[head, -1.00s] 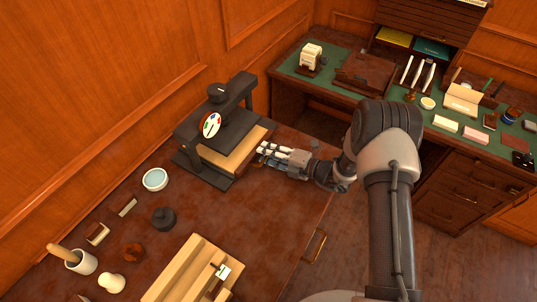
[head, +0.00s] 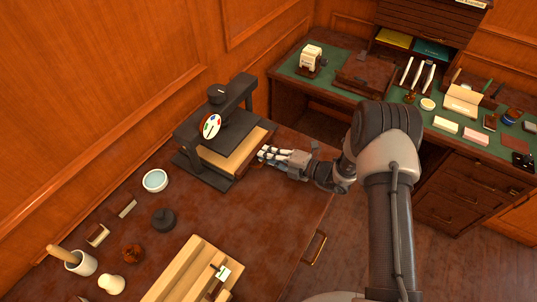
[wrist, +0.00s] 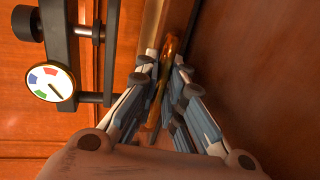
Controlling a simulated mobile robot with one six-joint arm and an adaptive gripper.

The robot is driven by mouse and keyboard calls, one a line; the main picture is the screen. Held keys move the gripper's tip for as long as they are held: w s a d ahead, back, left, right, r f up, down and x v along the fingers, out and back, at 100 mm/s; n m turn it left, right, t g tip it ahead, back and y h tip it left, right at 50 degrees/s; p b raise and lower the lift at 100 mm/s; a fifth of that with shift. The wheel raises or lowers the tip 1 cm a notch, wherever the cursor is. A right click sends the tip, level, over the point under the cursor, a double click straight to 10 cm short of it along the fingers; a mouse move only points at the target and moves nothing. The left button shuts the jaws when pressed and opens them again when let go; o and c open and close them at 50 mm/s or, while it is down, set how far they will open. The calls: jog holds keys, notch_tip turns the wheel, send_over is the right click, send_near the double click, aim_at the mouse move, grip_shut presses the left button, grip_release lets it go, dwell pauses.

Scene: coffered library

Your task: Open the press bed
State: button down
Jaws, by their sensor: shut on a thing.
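The press (head: 215,130) is a black frame with a round coloured dial, standing on the brown table by the wall. Its press bed (head: 240,151) is a tan board low in the frame, facing the arm. My gripper (head: 263,154) is at the bed's front edge, reaching in from the right. In the wrist view my gripper (wrist: 163,65) is shut on a brass handle (wrist: 168,52) at the edge of the bed (wrist: 153,25). The fingers hide part of the handle. The dial (wrist: 50,82) shows at the left of that view.
A pale dish (head: 155,181), a dark round weight (head: 163,219) and a wooden rack (head: 196,270) stand on the table in front of the press. A green-topped desk (head: 440,112) with stationery is behind the arm. The table (head: 270,215) right of the press is clear.

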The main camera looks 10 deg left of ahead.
jog(key=f+v, duration=0.1)
jog(key=v, duration=0.5)
jog(key=f+p+v, duration=0.1)
jog(key=v, duration=0.5)
jog(key=f+p+v, duration=0.1)
jog(key=v, duration=0.5)
jog(key=shift+s+d+f, duration=0.25)
jog(key=shift+d+f, duration=0.05)
jog(key=shift+d, duration=0.35)
jog(key=c, duration=1.7)
grip_release()
jog(key=v, duration=1.2)
